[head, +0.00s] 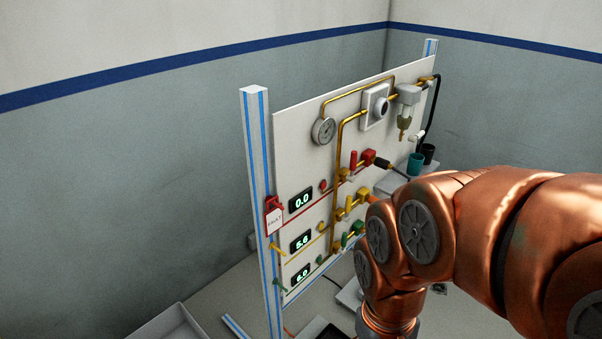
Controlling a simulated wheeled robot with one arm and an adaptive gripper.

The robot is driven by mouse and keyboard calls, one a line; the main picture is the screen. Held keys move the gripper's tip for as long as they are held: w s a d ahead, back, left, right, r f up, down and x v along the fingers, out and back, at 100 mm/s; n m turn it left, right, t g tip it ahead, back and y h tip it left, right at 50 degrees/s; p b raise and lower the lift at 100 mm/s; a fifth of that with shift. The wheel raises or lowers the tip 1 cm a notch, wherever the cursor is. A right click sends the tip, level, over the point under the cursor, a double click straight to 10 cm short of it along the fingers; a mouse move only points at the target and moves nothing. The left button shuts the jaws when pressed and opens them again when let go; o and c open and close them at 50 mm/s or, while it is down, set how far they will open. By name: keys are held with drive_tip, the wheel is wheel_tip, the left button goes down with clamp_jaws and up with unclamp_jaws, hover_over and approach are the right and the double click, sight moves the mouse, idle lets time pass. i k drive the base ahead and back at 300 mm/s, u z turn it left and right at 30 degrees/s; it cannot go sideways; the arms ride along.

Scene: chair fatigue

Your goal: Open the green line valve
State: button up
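The green line valve (357,228) is low on the white panel (300,130), at the right end of the lowest line. Its small green handle (345,240) looks upright, across the line. A green fitting (319,259) and a display reading about 6.0 (301,274) sit to its left on the same line. My copper-coloured arm reaches in from the right and bends down just right of the valve. My gripper is below the picture's edge or hidden, so its opening does not show.
A red lock with a tag (274,220) hangs at the left post (256,150). A gauge (323,130) and brass pipe are higher up. A grey tray (170,325) lies lower left.

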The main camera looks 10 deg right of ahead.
sight(344, 242)
drive_tip(key=u, duration=1.5)
drive_tip(key=k, duration=0.9)
drive_tip(key=u, duration=0.1)
drive_tip(key=i, duration=0.5)
